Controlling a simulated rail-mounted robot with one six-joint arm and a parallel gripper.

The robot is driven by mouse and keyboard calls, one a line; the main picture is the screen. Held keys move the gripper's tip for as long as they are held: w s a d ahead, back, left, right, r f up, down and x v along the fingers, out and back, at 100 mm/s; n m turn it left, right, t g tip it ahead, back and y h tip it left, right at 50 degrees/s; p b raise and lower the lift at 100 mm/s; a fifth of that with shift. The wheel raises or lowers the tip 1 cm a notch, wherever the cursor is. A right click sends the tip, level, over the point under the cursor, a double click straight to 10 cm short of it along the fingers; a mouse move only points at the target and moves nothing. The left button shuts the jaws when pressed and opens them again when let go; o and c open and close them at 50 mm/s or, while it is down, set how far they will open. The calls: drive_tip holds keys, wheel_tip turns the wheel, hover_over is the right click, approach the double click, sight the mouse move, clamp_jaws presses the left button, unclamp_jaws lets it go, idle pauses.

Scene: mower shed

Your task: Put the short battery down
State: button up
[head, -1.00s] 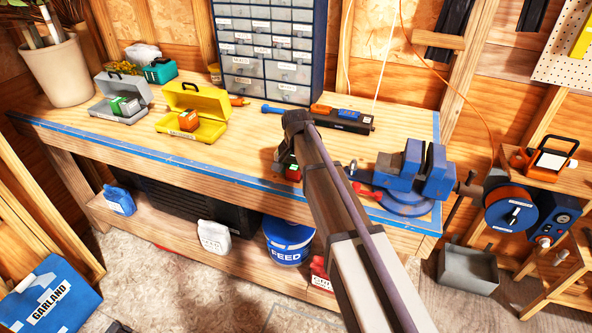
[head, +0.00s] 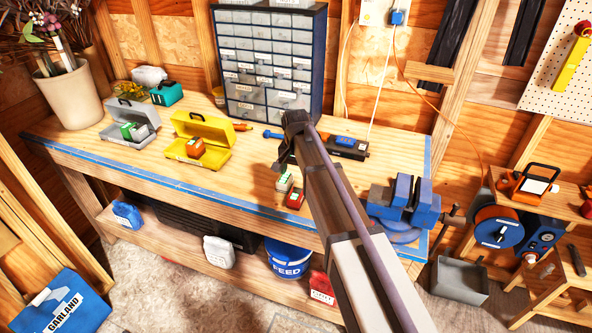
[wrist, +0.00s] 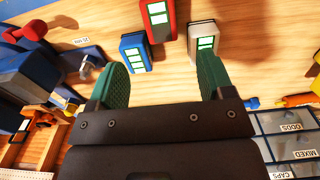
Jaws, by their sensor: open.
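My gripper (head: 296,122) is above the workbench; its open jaws show in the wrist view (wrist: 158,70), with nothing held between the two green fingers. Beyond the fingertips, three batteries with green-marked labels stand on the bench: a blue one (wrist: 134,52) near the left finger, a red one (wrist: 160,20) farther off in the middle, and a white one (wrist: 202,40) near the right finger. In the head view the white battery (head: 285,182) and red battery (head: 296,198) show left of my arm; the blue one is hidden there. I cannot tell which is the short one.
A yellow case (head: 204,130) and a grey case (head: 130,117) stand open at the left with blocks inside. A blue vise (head: 405,200) stands at the right, a drawer cabinet (head: 268,60) behind. Bare bench lies left of the batteries.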

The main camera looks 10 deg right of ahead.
drive_tip(key=s+d+n, duration=0.2)
drive_tip(key=s+n, duration=0.1)
drive_tip(key=s, duration=1)
drive_tip(key=s+d+n, duration=0.2)
drive_tip(key=s+d, duration=0.1)
drive_tip(key=s, duration=1)
drive_tip(key=shift+s+d+n, duration=0.3)
drive_tip(key=shift+d+n, duration=0.05)
drive_tip(key=shift+n, duration=0.05)
drive_tip(key=shift+o, duration=1.4)
drive_tip(key=shift+w+f, duration=0.1)
drive_tip(key=shift+w, duration=0.25)
drive_tip(key=shift+o, duration=1)
drive_tip(key=n+t+y, duration=0.2)
drive_tip(key=n+y, duration=0.1)
drive_tip(key=n, duration=0.9)
approach(296, 193)
drive_tip(key=b+x, duration=0.3)
drive_tip(key=b, duration=0.2)
drive_tip(key=shift+w+d+f, duration=0.1)
drive_tip(key=shift+f, duration=0.3)
drive_tip(key=shift+g, duration=0.3)
drive_tip(key=b+x, duration=0.5)
drive_tip(key=shift+a+f, duration=0.1)
drive_tip(key=shift+a, duration=0.1)
drive_tip(key=shift+r, duration=0.3)
drive_tip(key=c, duration=1.2)
